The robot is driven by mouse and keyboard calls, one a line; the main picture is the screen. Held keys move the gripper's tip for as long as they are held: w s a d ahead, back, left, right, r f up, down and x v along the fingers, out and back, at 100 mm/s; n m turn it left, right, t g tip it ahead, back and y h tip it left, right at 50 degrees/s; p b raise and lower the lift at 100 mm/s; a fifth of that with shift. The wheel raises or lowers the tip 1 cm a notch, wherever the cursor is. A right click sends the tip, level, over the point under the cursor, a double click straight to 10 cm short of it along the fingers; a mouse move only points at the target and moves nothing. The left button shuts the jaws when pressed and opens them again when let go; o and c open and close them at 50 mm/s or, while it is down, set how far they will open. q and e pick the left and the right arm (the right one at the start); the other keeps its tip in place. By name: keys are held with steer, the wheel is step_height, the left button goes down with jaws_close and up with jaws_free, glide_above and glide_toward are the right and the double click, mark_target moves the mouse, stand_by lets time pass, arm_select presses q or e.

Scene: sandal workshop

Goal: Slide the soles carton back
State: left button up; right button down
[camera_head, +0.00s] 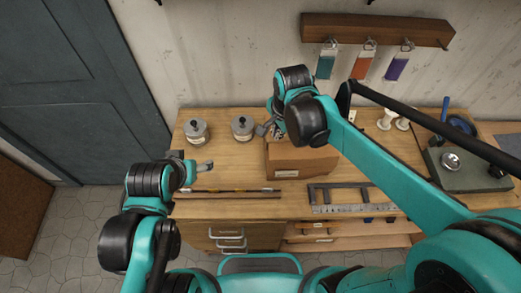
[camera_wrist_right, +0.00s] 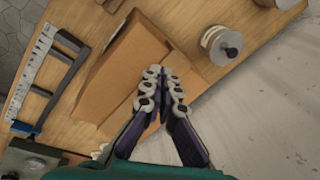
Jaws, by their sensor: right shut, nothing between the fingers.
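The soles carton (camera_head: 303,166) is a closed brown cardboard box with a white label on its front, standing on the wooden workbench. My right gripper (camera_head: 268,130) is at the carton's back left corner, and my right forearm hides part of the carton's top. In the right wrist view the carton (camera_wrist_right: 128,68) lies under and beside the fingers. The right gripper's fingers (camera_wrist_right: 163,82) are together and empty; I cannot tell whether they touch the carton. My left gripper (camera_head: 204,166) hangs over the left of the bench, with its opening unclear.
Two lidded tins (camera_head: 196,132) (camera_head: 242,128) stand left of the carton. Thin rods (camera_head: 228,191) lie in front of them. A metal frame with a ruler (camera_head: 345,197) lies at the front right. A grey-green block (camera_head: 465,170) stands farther right. The wall is behind.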

steer(key=w+a+f+m+g, duration=0.2)
steer(key=w+a+f+m, duration=0.2)
steer(key=a+f+m, duration=0.4)
steer(key=shift+n+h, duration=0.3)
steer(key=shift+n, duration=0.6)
steer(key=f, duration=0.2)
steer(key=f+b, duration=0.1)
steer(key=f, duration=0.2)
steer(key=f+b, duration=0.1)
steer(key=f, duration=0.2)
steer(key=shift+s+a, duration=0.1)
steer(key=shift+a, duration=0.25)
steer(key=d, duration=0.3)
steer(key=shift+f, duration=0.35)
steer(key=shift+d, duration=0.5)
